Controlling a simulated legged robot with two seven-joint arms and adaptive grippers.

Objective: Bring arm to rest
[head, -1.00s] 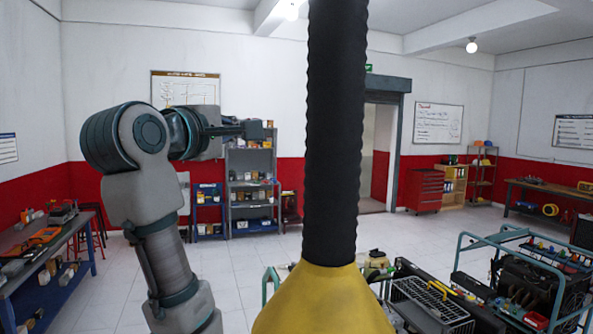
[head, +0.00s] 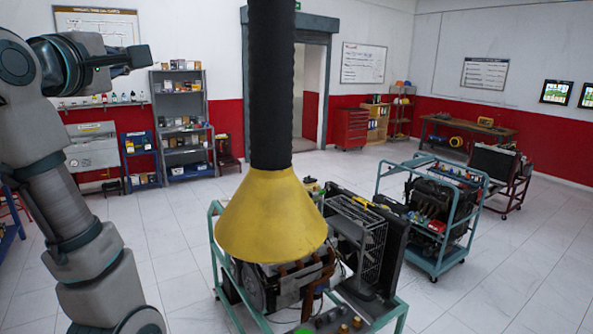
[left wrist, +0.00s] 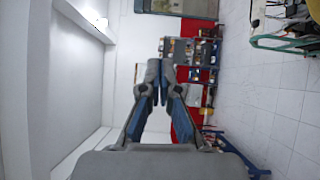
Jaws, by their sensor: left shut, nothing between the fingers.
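My left arm rises at the left of the head view, bent at the elbow. Its left gripper (head: 138,57) points right, held up in front of the far wall. In the left wrist view the two fingers of the left gripper (left wrist: 166,80) come together at their tips, with nothing held between them. The gripper is clear of everything around it. My right arm and gripper are in neither view.
A yellow cone hood (head: 270,215) on a black hose (head: 271,90) hangs over an engine trainer in a green frame (head: 222,265). Another trainer cart (head: 432,215) stands to its right. Grey shelves (head: 181,125) stand by the far wall. Floor is clear at left-centre.

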